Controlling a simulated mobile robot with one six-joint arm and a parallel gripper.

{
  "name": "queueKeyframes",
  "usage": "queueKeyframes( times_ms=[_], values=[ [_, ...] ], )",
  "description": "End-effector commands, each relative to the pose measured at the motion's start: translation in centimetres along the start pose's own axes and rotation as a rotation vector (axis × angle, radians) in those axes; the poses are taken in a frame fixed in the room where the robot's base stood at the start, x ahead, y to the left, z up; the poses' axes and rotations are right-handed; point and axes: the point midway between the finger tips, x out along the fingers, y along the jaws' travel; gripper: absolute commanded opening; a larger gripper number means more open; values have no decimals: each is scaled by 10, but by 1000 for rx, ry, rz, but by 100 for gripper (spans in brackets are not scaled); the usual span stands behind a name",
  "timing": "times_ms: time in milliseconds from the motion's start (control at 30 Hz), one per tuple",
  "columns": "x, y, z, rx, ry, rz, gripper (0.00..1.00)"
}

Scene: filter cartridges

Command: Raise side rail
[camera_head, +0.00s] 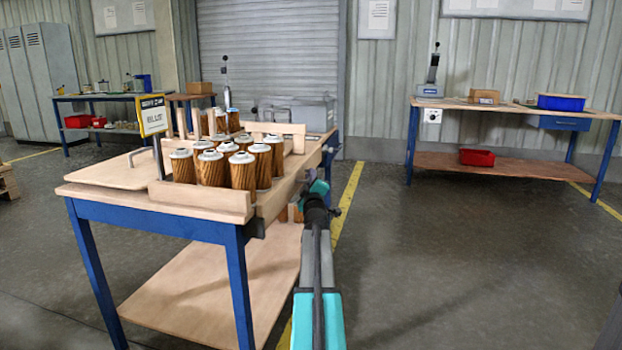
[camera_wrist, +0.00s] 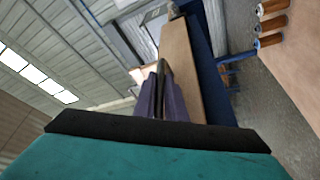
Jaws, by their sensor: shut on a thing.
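The work table (camera_head: 110,190) has a wooden top and blue legs. Its wooden side rail (camera_head: 277,194) runs along the right side, at about the height of the top. Several filter cartridges (camera_head: 242,172) with pale caps and brown pleats stand on the top beside it. My gripper (camera_head: 308,186) is at the right side of the table, against the rail. In the wrist view my gripper (camera_wrist: 161,68) has its fingers close together on the rail (camera_wrist: 181,75); the exact contact is hidden.
A yellow sign (camera_head: 153,116) stands on the table's left part. A second bench (camera_head: 510,108) with a blue bin (camera_head: 561,102) and a red bin (camera_head: 477,157) stands at the back right. The floor between the two is clear.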

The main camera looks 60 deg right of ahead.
Motion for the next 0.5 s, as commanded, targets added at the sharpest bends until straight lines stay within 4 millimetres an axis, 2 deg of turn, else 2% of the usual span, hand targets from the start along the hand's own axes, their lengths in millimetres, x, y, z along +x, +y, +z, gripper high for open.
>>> queueKeyframes(
  times_ms=[33, 500],
  values=[
    [2, 7, -3, 0, -1, 1, 0],
    [10, 39, -21, 1, -2, 2, 0]
  ],
)
